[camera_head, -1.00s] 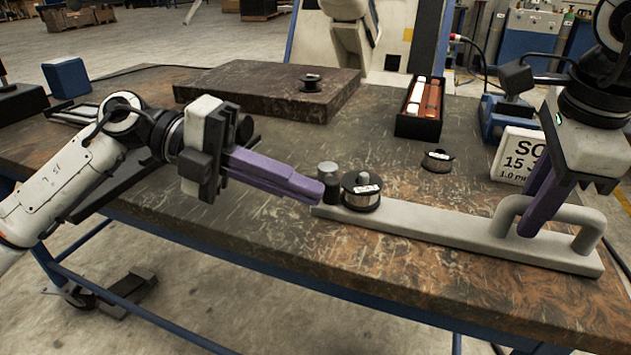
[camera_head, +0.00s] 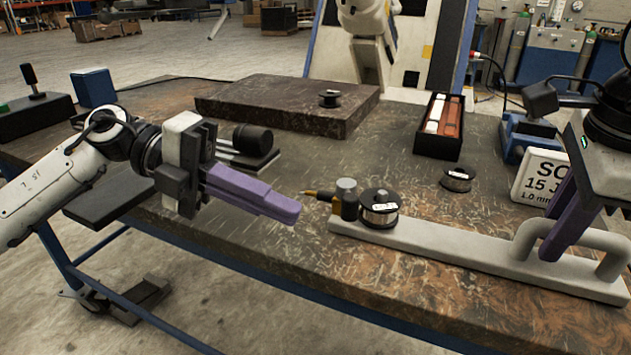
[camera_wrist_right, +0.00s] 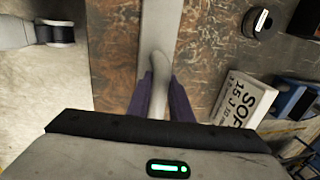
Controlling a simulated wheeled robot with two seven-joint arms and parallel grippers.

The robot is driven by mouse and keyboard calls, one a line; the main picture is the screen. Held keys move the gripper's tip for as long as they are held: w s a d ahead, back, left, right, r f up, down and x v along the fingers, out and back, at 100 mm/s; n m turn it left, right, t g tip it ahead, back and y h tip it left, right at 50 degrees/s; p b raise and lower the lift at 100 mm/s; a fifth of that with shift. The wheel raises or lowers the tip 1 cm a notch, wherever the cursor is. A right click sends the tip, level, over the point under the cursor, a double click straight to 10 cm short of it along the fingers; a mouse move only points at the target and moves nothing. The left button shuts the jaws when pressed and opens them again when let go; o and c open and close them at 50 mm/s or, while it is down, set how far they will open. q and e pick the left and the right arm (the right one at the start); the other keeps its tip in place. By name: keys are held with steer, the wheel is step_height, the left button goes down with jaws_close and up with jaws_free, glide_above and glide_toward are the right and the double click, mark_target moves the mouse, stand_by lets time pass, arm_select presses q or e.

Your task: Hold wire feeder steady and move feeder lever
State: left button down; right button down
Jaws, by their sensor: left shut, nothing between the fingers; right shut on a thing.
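The wire feeder is a long pale grey bar (camera_head: 450,247) lying along the table's front edge, with a looped handle (camera_head: 598,264) at its right end. A black wire spool (camera_head: 380,207) and a small dark post with a grey cap (camera_head: 346,198) sit at its left end. A thin brass-tipped part (camera_head: 312,193) points left from the post. My right gripper (camera_head: 550,256) is shut on the handle; the wrist view shows the purple fingers (camera_wrist_right: 157,88) on both sides of it. My left gripper (camera_head: 294,212) is shut and empty, left of the post and apart from it. I cannot tell which part is the lever.
A loose spool (camera_head: 457,179), a white labelled box (camera_head: 543,177) and a black tray of rods (camera_head: 438,128) stand behind the bar. A dark raised slab (camera_head: 285,106) carries another spool. The table between slab and feeder is mostly clear.

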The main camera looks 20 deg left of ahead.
arm_select(q)
steer(key=s+a+r, duration=0.2)
steer(key=s+a, duration=0.2)
steer(key=a, duration=0.2)
steer(key=shift+s+a+r, duration=0.35)
steer(key=shift+s+a, duration=0.05)
arm_select(e)
steer(key=shift+r, duration=0.1)
steer(key=c, duration=1.5)
jaws_free()
